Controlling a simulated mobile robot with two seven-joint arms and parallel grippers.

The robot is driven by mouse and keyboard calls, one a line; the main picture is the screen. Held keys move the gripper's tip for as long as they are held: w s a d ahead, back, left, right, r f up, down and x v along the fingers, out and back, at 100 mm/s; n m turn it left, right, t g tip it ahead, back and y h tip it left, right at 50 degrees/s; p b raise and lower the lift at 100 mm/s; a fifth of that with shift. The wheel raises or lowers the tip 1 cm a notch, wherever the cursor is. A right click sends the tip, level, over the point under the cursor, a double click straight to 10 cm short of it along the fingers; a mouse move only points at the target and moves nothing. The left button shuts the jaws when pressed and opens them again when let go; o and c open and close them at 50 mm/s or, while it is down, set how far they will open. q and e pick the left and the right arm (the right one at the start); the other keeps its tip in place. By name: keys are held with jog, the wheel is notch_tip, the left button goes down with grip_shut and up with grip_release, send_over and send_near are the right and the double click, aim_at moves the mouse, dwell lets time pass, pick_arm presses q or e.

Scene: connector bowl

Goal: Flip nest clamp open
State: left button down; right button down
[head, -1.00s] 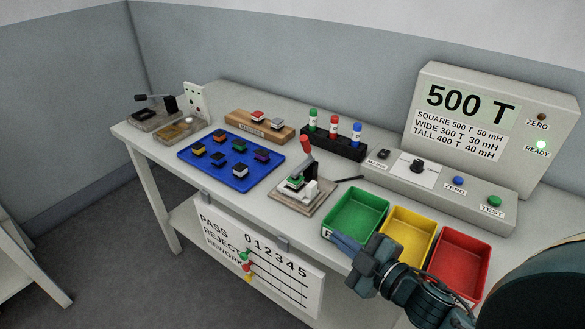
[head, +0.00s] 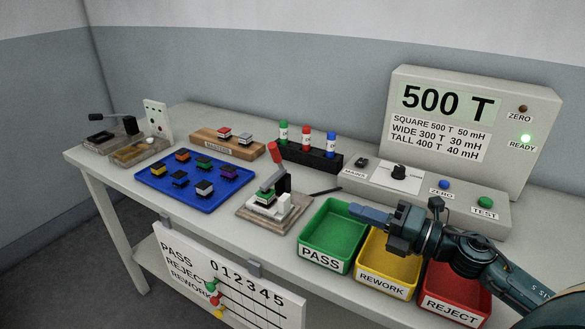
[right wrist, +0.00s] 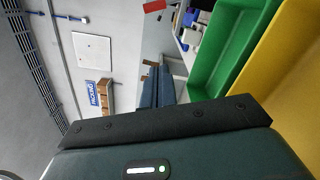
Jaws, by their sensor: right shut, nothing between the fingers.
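The nest clamp has a red handle (head: 276,153) that stands up and leans to the left, on a black lever above a nest base (head: 262,213) near the table's front edge. A green-and-black part (head: 264,196) sits in the nest with a white block beside it. My right gripper (head: 356,211) is shut and empty, over the green bin, to the right of the clamp and apart from it. Its fingers also show in the right wrist view (right wrist: 155,88). My left gripper is not in view.
The green bin (head: 313,256), yellow bin (head: 376,285) and red bin (head: 443,307) stand right of the clamp. A blue tray (head: 158,195) of parts lies left. A black rack (head: 330,162) and the grey meter (head: 420,200) stand behind. A black-levered fixture (head: 92,145) is far left.

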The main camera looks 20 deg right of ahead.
aim_at(281, 161)
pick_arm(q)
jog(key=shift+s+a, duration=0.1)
pick_arm(e)
jog(key=shift+a, duration=0.1)
